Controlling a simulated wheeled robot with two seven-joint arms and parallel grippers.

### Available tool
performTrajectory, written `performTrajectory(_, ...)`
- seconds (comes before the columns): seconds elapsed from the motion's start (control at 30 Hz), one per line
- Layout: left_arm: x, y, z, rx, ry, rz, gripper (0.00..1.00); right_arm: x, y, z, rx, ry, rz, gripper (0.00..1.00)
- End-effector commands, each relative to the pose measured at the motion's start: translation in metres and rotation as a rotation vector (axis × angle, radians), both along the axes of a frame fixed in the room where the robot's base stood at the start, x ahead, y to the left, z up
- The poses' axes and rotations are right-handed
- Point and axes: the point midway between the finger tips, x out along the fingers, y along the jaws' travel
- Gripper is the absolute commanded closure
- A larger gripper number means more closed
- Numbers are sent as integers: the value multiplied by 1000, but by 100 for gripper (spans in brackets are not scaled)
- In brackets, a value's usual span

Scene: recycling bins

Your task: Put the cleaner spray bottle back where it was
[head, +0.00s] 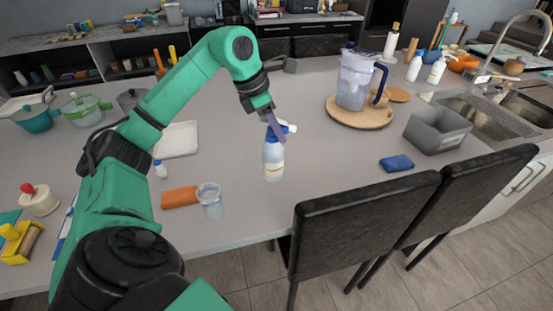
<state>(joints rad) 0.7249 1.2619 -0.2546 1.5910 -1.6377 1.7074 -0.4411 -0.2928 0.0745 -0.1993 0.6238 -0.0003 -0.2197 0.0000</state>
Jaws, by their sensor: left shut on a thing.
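The cleaner spray bottle (273,160) is white and blue with a white spray head. It is upright over the grey table, right of the middle of the left arm's reach. My left gripper (276,128) comes down from above and is shut on the bottle near its neck. The fingers partly hide the neck and spray head. I cannot tell whether the bottle's base touches the table or hangs a little above it. My right gripper is not in view.
An orange block (180,197) and a clear cup (210,202) stand left of the bottle, near a white tray (177,140). A pitcher (353,80) on a round board (360,117), a grey bin (437,131) and a blue sponge (396,163) are right. Black chairs (365,225) line the front edge.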

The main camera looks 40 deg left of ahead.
Motion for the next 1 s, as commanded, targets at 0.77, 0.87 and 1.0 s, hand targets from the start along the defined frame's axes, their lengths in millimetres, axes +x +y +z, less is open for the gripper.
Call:
performTrajectory(0.77,0,0,-90,0,-2,-1,100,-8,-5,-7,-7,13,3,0)
performTrajectory(0.87,0,0,-91,0,0,0,47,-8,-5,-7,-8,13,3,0)
performTrajectory(1.0,0,0,-91,0,0,0,36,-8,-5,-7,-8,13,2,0)
